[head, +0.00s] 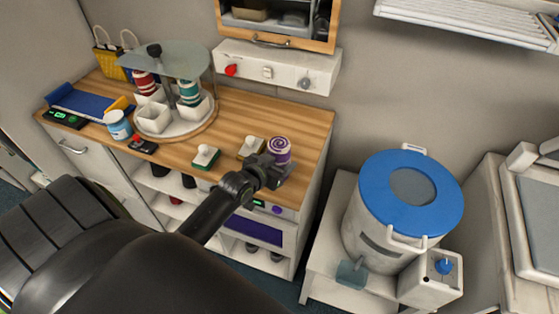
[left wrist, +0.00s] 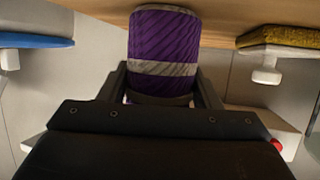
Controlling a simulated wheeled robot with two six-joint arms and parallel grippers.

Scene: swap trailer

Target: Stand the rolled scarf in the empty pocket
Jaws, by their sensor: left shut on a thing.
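A purple rolled scarf (head: 279,149) with a pale spiral top is upright at the right end of the wooden counter. In the left wrist view the scarf (left wrist: 165,42) shows a grey band and sits between the fingers. My left gripper (head: 270,170) is shut on its lower part; whether the scarf touches the counter is unclear. A round carousel (head: 143,125) with white pockets stands at the counter's left. A red rolled scarf (head: 145,82) and a teal one (head: 189,92) stand in pockets. The front pocket (head: 154,117) looks empty. My right gripper is out of view.
A glass disc (head: 165,60) covers the carousel from above. A green-based brush (head: 206,157) and a yellow sponge block (head: 250,147) lie between carousel and scarf. A blue-white tin (head: 118,125) stands left of the carousel. A blue-lidded drum (head: 405,195) stands right of the counter.

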